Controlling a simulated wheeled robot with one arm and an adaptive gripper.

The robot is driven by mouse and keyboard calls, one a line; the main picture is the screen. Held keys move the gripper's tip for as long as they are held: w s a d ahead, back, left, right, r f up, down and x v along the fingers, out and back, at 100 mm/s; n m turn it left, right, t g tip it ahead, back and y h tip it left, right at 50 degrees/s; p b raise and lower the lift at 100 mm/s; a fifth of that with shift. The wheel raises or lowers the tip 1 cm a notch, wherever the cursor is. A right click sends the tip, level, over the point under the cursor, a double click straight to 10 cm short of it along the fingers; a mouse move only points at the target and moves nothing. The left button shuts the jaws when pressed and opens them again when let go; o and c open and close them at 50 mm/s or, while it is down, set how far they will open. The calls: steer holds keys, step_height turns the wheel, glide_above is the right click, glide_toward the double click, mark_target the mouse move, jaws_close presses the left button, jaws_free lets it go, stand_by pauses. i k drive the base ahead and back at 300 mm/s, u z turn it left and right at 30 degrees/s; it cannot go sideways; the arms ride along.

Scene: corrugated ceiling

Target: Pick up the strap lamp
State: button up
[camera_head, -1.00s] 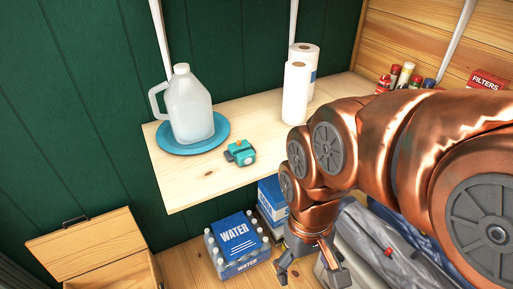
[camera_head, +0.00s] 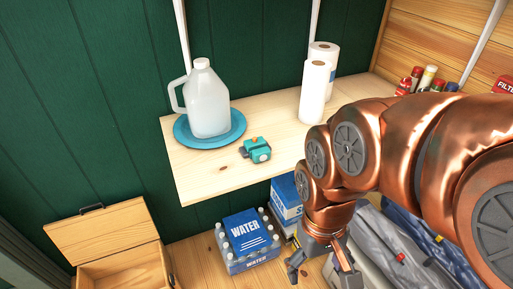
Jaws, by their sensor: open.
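The strap lamp (camera_head: 257,149) is a small teal headlamp-like thing with a pale round lens and an orange bit on top. It lies on the wooden shelf (camera_head: 205,183), near the shelf's front edge and right of the blue plate. My gripper (camera_head: 320,272) hangs at the bottom of the view, below the shelf and to the right of the lamp. It points down with its dark fingers apart and nothing between them. The lamp is in full view and clear of my arm.
A jug (camera_head: 208,103) stands on a blue plate (camera_head: 183,136). Two paper rolls (camera_head: 314,92) and several cans (camera_head: 427,78) stand farther right. Below are a water pack (camera_head: 249,240), a blue box (camera_head: 285,200), bags (camera_head: 385,240) and an open wooden crate (camera_head: 125,272). Shelf space before the rolls is clear.

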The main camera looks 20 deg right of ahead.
mark_target(246, 150)
steer(key=u, duration=2.3)
steer(key=i, duration=1.55)
steer(key=z, duration=2.6)
